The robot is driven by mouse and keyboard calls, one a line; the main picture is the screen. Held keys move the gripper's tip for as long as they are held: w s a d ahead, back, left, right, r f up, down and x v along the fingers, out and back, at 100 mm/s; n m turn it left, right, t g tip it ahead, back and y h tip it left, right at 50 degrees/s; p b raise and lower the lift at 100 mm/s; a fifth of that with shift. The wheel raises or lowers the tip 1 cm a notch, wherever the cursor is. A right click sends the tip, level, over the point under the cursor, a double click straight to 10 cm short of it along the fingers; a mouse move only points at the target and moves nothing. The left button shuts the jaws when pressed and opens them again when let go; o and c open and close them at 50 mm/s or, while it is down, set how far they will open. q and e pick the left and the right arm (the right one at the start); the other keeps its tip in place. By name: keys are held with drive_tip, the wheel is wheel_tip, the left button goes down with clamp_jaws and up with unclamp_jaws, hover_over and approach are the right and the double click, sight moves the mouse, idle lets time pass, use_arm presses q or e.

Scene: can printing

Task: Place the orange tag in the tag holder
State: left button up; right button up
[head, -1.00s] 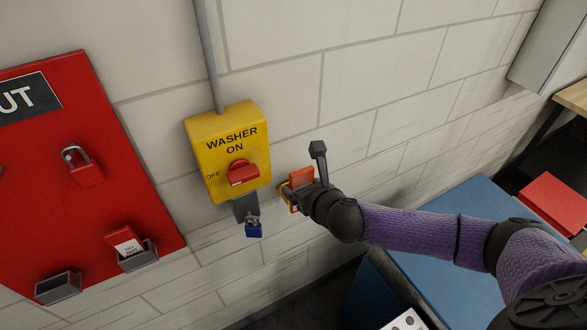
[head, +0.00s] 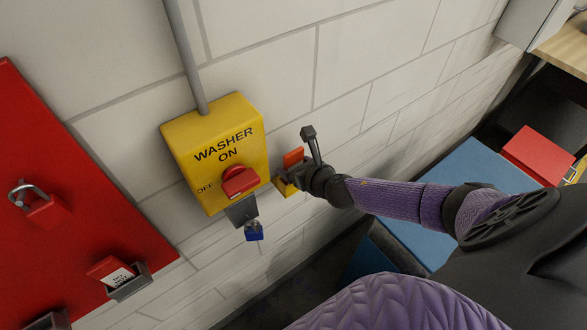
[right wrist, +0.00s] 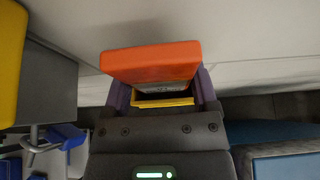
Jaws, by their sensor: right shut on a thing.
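My right gripper (head: 291,178) is shut on the orange tag (head: 293,157), just right of the yellow washer switch box and in front of the wall. In the right wrist view the orange tag (right wrist: 150,62) stands between the fingers (right wrist: 163,97), its lower part partly hidden. A yellow piece shows below it in both views. A grey open-topped holder (head: 130,284) on the red board at lower left carries a red tag with a white label. Another grey holder (head: 50,321) is cut off at the bottom edge. My left gripper is not in view.
The yellow switch box (head: 188,145) has a red knob (head: 240,181). A blue padlock (head: 254,231) hangs from a grey plate (head: 242,209) beneath it. A red padlock (head: 46,211) is on the red board (head: 85,165). A blue surface (head: 475,180) and red object (head: 540,154) lie right.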

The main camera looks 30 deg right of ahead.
drive_tip(key=shift+r, duration=0.15)
drive_tip(key=shift+f, duration=0.2)
drive_tip(key=o, duration=1.1)
drive_tip(key=shift+r, duration=0.3)
drive_tip(key=a+p+v, duration=0.1)
drive_tip(key=p+v, duration=0.1)
drive_tip(key=v, duration=1)
drive_tip(key=s+d+f+m+g+h, duration=0.2)
drive_tip(key=s+d+f+m, duration=0.1)
drive_tip(key=f+m, duration=0.5)
drive_tip(key=s+d+f+m+g+h, duration=0.1)
drive_tip(key=s+d+f+m+g, duration=0.15)
drive_tip(key=f+m, duration=0.45)
drive_tip(key=s+a+f+m+g, duration=0.2)
drive_tip(key=s+a+f+m, duration=0.2)
drive_tip(key=s+m, duration=0.2)
drive_tip(key=s+a+f+m+g+y, duration=0.1)
drive_tip(key=s+a+f+m+g, duration=0.1)
drive_tip(key=s+a+f+m, duration=0.2)
drive_tip(key=s+a+f+m+g+y, duration=0.1)
drive_tip(key=s+a+f+m+g, duration=0.1)
drive_tip(key=s+a+f+m, duration=0.3)
drive_tip(key=s+m, duration=0.4)
drive_tip(key=s, duration=0.2)
drive_tip(key=shift+f+g, duration=0.3)
drive_tip(key=shift+g, duration=0.05)
